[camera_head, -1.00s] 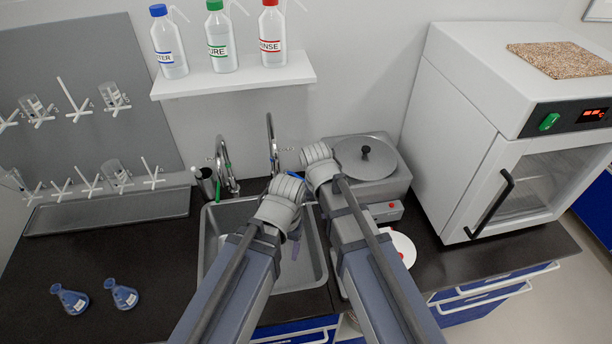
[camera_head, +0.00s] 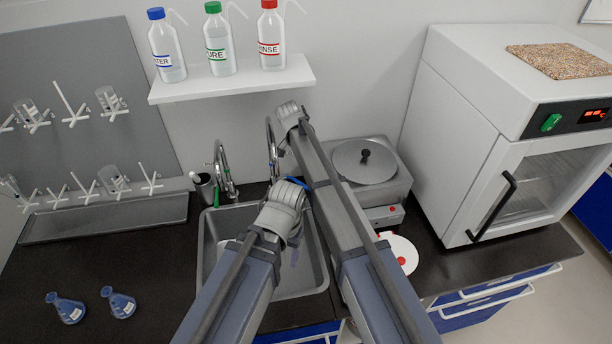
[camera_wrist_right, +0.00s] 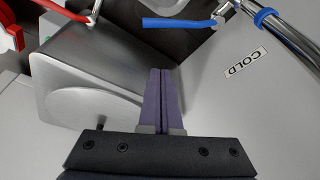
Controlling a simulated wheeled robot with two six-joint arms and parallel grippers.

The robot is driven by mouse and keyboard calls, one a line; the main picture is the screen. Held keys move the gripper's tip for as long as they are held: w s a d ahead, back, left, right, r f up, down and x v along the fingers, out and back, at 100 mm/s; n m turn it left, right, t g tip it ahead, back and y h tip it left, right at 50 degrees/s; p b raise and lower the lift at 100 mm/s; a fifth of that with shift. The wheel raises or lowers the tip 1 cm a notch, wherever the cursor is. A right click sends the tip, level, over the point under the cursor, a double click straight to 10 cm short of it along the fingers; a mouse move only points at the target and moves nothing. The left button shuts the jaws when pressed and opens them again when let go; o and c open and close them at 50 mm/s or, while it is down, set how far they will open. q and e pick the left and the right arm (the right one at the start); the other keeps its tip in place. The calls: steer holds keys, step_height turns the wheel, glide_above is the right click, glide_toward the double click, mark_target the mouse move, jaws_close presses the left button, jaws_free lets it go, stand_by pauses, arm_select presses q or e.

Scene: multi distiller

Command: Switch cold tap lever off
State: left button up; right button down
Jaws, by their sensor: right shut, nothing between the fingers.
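The cold tap (camera_head: 271,148) is a curved metal spout behind the sink in the head view. Its base is hidden behind my arms. In the right wrist view, the blue lever (camera_wrist_right: 178,23) lies at the top, with a metal pipe and blue ring (camera_wrist_right: 265,17) to its right. A COLD label (camera_wrist_right: 245,62) is below the pipe. My right gripper (camera_wrist_right: 160,72) is shut and empty, its tips below the blue lever and apart from it in the picture. In the head view its fingers are hidden. My left gripper (camera_head: 295,257) is over the sink, its fingers mostly hidden.
The sink (camera_head: 211,245) lies under my left arm. A grey lidded device (camera_head: 367,160) stands right of the taps; a white cabinet (camera_head: 480,150) is farther right. A shelf (camera_head: 235,85) with bottles hangs above. Another tap (camera_head: 224,165) stands to the left. Two flasks are on the counter.

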steer(key=b+x, duration=1)
steer(key=x, duration=0.1)
steer(key=shift+s+a, duration=0.1)
steer(key=shift+a, duration=0.05)
steer(key=s+a, duration=0.1)
steer(key=s+a+r+p, duration=0.1)
steer(key=a, duration=0.1)
steer(key=shift+s+r, duration=0.35)
steer(key=shift+s+a, duration=0.35)
steer(key=shift+s, duration=0.15)
steer(key=shift+w+d, duration=0.1)
steer(key=shift+w, duration=0.05)
